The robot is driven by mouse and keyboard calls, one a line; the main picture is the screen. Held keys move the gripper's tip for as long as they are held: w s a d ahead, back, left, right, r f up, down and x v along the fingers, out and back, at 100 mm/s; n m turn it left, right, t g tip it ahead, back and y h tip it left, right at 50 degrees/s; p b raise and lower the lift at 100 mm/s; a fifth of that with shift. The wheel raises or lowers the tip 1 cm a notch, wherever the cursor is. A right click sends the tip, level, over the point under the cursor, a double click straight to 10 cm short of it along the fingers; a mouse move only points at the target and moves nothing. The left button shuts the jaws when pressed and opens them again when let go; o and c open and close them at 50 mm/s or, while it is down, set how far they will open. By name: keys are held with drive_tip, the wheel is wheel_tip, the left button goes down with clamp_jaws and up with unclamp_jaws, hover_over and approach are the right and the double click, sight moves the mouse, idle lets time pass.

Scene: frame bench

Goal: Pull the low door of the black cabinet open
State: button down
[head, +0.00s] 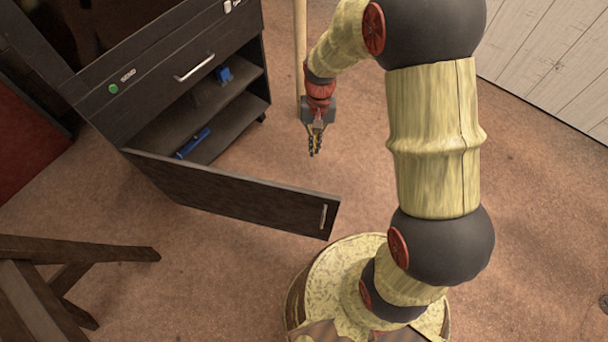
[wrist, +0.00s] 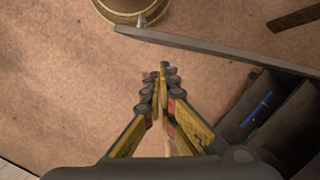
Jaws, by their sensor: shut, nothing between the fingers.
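The black cabinet (head: 185,82) stands at the upper left in the head view. Its low door (head: 235,197) stands wide open, swung out from the left side of the cabinet, with a small pale handle (head: 323,216) near its free end. In the wrist view the door shows as a long dark edge (wrist: 215,48) across the top. My gripper (head: 315,152) points down over the floor, right of the cabinet opening and apart from the door. Its fingers (wrist: 163,72) are shut and empty.
Blue items (head: 193,143) lie on the lower shelves inside the cabinet. A drawer with a handle (head: 194,67) above is shut. A pale pole (head: 300,45) stands behind my gripper. Dark wooden legs (head: 75,265) stand at the lower left. The floor (head: 275,155) between door and gripper is clear.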

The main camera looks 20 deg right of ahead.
drive_tip(key=w+f+m+p, duration=0.1)
drive_tip(key=w+f+m, duration=0.3)
drive_tip(key=f, duration=0.5)
drive_tip(key=s+a+f+n+b, duration=0.1)
drive_tip(key=s+a+f+b, duration=0.1)
drive_tip(key=s+f, duration=0.3)
wheel_tip(320, 180, down, 5)
drive_tip(key=shift+a+r+b, duration=0.1)
drive_tip(key=shift+a+b, duration=0.2)
drive_tip(key=shift+a, duration=0.6)
